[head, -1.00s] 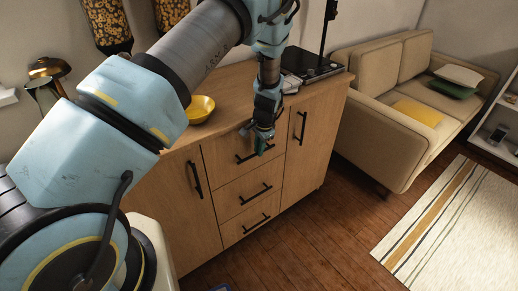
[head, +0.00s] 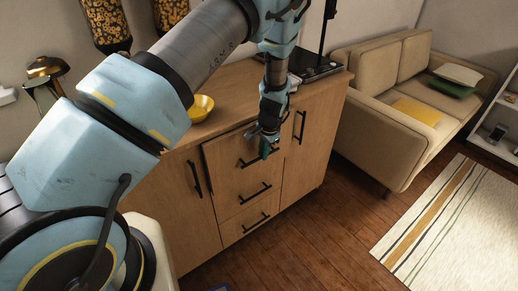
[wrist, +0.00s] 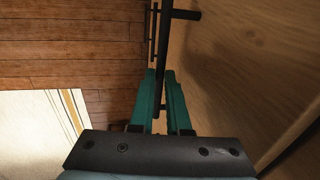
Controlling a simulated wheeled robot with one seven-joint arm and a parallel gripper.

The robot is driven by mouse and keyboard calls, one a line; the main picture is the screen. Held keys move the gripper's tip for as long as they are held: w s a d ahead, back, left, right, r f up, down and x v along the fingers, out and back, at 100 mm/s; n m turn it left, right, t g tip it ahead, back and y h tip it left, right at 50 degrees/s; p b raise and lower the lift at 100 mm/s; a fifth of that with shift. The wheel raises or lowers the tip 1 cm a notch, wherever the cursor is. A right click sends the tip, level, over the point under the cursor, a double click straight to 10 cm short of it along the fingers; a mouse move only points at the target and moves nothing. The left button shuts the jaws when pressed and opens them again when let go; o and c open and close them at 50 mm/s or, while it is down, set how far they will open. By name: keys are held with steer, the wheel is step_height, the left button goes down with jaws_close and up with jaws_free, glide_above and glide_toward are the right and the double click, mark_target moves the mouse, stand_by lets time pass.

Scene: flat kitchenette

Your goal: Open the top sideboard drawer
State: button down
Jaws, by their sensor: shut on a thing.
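The sideboard (head: 164,204) is light wood with a column of three drawers between two doors. The top drawer (head: 232,174) stands slightly out from the front, with a dark gap along its left side. Its black bar handle (head: 247,163) is partly hidden behind my gripper (head: 266,149). In the wrist view my gripper's green fingers (wrist: 162,92) are shut on the black handle (wrist: 165,50), which passes between them. The drawer front (wrist: 245,70) fills the right of that view.
The middle drawer (head: 243,191) and bottom drawer (head: 250,222) are closed. A yellow bowl (head: 202,107) and a black device (head: 314,68) stand on top. A beige sofa (head: 370,112) is at the right. The wooden floor (head: 330,235) in front is clear up to a striped rug (head: 450,225).

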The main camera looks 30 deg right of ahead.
steer(key=s+d, duration=0.2)
steer(key=s, duration=0.9)
steer(key=s+d+b, duration=0.1)
steer(key=s+d, duration=0.1)
steer(key=s, duration=0.9)
steer(key=shift+s+d, duration=0.15)
steer(key=shift+d, duration=0.05)
steer(key=c, duration=0.9)
jaws_free()
steer(key=r, duration=0.3)
steer(key=s+r+b, duration=0.1)
steer(key=r, duration=0.3)
steer(key=s+r+b, duration=0.1)
steer(key=r, duration=0.2)
steer(key=shift+d+r, duration=0.2)
steer(key=shift+r, duration=0.15)
steer(key=shift+s, duration=0.1)
